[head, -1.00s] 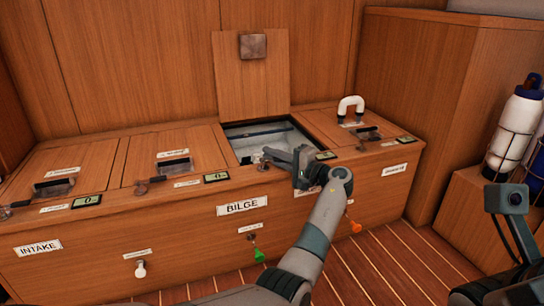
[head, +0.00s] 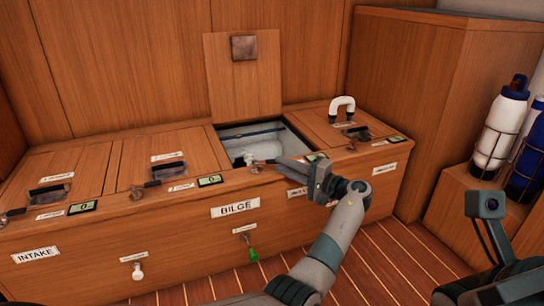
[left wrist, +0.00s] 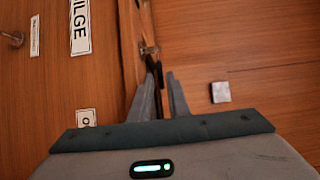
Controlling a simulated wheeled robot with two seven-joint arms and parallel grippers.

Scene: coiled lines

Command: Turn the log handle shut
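A small dark lever handle (head: 250,161) sits on the front edge of the open middle bay of the wooden bench. No label reading "log" is legible, so I cannot confirm that this is the log handle. My left gripper (head: 276,163) reaches in from the right, its fingertips close to this handle. In the left wrist view, the left gripper's (left wrist: 161,82) two fingers stand a little apart. The dark handle (left wrist: 156,66) shows at and between their tips; contact is unclear. My right gripper is out of the picture; only part of my right arm shows.
A raised wooden lid (head: 243,85) stands behind the open bay. Similar levers (head: 152,185) sit on the neighbouring bays. A white loop handle (head: 342,106) stands on the right lid. Bottles (head: 500,125) stand in racks at right.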

